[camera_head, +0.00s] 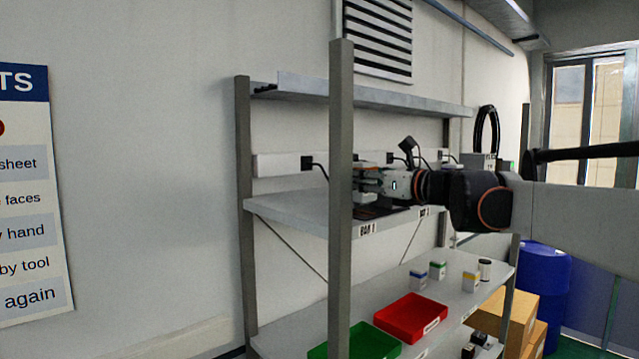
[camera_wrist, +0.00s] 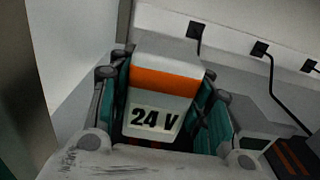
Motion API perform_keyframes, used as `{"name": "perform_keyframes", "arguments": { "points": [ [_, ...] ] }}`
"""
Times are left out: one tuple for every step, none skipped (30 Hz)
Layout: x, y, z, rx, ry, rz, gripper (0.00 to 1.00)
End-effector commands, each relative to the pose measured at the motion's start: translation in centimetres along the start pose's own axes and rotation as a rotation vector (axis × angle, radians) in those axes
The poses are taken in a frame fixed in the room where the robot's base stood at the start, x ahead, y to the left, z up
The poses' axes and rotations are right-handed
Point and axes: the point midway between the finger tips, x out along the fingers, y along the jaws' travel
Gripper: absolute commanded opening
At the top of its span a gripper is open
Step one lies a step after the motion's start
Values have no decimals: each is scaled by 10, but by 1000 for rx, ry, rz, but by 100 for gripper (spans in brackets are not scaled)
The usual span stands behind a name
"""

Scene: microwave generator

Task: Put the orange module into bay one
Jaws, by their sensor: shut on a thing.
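The orange module (camera_wrist: 165,85) is a pale block with an orange band and a "24 V" label, seen in the wrist view. My gripper (camera_wrist: 160,108) is shut on it, with its green-padded fingers on both sides. In the head view my gripper (camera_head: 366,185) is at the middle shelf, partly behind the front post, and the module is hard to make out. The bay label (camera_head: 367,228), which seems to read "BAY 1", is on the shelf edge just below my gripper. Whether the module touches the shelf cannot be told.
A grey block (camera_wrist: 256,128) stands right of the module, near a dark orange-striped patch (camera_wrist: 292,155). Wall sockets with black cables (camera_wrist: 260,50) line the back. The front post (camera_head: 341,130) stands close to my gripper. A red tray (camera_head: 411,318) and small boxes are on the shelf below.

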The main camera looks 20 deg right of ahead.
Motion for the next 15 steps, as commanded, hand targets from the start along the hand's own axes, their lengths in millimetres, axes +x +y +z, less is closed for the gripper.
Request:
{"name": "perform_keyframes", "arguments": {
  "points": [
    [0, 0, -7, 0, 0, 0, 15],
    [0, 0, -11, 0, 0, 0, 15],
    [0, 0, -16, 0, 0, 0, 15],
    [0, 0, -19, 0, 0, 0, 15],
    [0, 0, -21, 0, 0, 0, 15],
    [0, 0, -24, 0, 0, 0, 15],
    [0, 0, -25, 0, 0, 0, 15],
    [0, 0, -26, 0, 0, 0, 15],
    [0, 0, -26, 0, 0, 0, 15],
    [0, 0, -26, 0, 0, 0, 15],
    [0, 0, -26, 0, 0, 0, 15],
    [0, 0, -26, 0, 0, 0, 15],
    [0, 0, -26, 0, 0, 0, 15],
    [0, 0, -26, 0, 0, 0, 15],
    [0, 0, -27, 0, 0, 0, 15]
  ]
}}
